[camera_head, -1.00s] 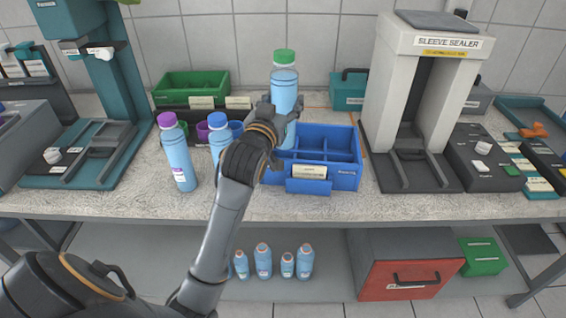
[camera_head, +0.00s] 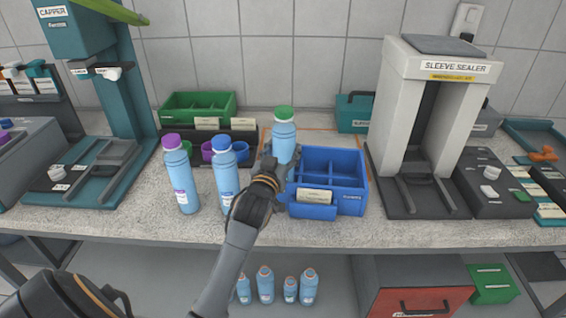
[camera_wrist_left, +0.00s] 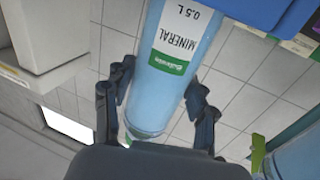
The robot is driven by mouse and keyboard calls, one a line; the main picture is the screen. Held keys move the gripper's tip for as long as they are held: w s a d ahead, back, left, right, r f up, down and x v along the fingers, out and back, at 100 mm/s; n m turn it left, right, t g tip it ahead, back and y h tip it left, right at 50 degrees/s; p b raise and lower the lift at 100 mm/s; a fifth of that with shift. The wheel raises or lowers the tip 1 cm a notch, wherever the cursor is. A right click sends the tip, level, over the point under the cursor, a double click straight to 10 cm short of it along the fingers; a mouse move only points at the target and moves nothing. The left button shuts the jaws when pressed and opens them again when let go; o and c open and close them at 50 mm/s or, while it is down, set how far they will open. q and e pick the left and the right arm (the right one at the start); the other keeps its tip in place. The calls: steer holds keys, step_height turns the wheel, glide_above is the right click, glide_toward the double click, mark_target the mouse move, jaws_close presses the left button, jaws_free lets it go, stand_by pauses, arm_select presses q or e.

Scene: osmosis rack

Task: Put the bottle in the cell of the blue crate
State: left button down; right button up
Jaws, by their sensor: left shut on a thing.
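The bottle (camera_head: 283,137) is light blue with a green cap and stands upright in my left gripper (camera_head: 278,166). In the left wrist view my left gripper (camera_wrist_left: 158,80) has its fingers on both sides of the bottle (camera_wrist_left: 172,62), whose label reads "MINERAL 0.5 L". The blue crate (camera_head: 342,202) has several cells and a label on its front. The bottle is at the crate's left end; its lower part is hidden by the gripper, so I cannot tell whether it is beside the crate or over a cell. My right gripper is out of view.
Bottles with a purple cap (camera_head: 181,175) and a blue cap (camera_head: 224,170) stand left of the gripper. A green bin (camera_head: 197,104) is behind them. The sleeve sealer (camera_head: 398,110) stands right of the crate. Small bottles (camera_head: 265,284) stand below the bench.

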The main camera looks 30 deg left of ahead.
mark_target(283, 162)
arm_select(q)
steer(key=shift+f, duration=1.9)
steer(key=shift+c, duration=2.2)
jaws_free()
steer(key=shift+f, duration=0.2)
steer(key=shift+r, duration=0.1)
steer(key=b+v, duration=0.1)
steer(key=v, duration=1.1)
